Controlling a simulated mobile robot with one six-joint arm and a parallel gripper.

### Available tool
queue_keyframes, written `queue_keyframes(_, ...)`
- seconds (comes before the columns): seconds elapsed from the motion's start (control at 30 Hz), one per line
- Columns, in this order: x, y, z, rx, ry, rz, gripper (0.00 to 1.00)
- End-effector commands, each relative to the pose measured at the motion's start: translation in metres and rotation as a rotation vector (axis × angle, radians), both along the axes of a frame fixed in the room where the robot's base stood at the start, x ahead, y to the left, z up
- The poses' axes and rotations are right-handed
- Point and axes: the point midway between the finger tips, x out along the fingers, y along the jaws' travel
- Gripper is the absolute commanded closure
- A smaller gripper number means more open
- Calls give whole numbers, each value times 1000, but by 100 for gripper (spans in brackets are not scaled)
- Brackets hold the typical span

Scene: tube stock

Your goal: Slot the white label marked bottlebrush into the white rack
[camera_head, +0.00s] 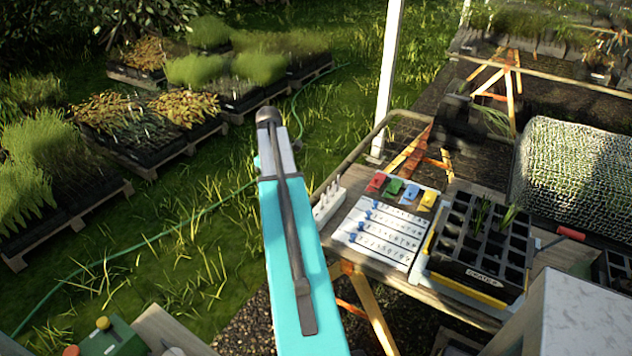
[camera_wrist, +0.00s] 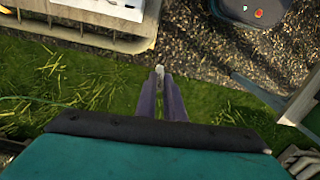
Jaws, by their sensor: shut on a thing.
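My gripper (camera_wrist: 160,100) shows in the wrist view, its two dark fingers close together. A small pale thing (camera_wrist: 160,72) is between the fingertips, seen nearly end on, over grass. It looks like a white label, but no marking can be read. In the head view my arm covers the fingers and what they hold. The white rack (camera_head: 329,201) is at the left end of the bench in the head view, with several upright pale pieces in it.
A white board (camera_head: 381,235) with rows of writing and coloured blocks lies beside the rack. A black cell tray (camera_head: 480,265) stands to its right. A white post (camera_head: 387,80) rises behind the bench. Grass (camera_head: 330,100) lies left of the bench.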

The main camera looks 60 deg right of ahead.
Motion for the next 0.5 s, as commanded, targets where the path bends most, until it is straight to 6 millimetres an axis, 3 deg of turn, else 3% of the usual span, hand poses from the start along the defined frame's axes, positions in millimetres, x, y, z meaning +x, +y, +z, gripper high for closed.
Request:
queue_keyframes(0.03, -13, -15, 1, 0, 0, -17, 100)
queue_keyframes(0.2, -53, -54, -1, 0, 0, -58, 100)
queue_keyframes(0.5, -98, -92, -5, 0, 0, -99, 100)
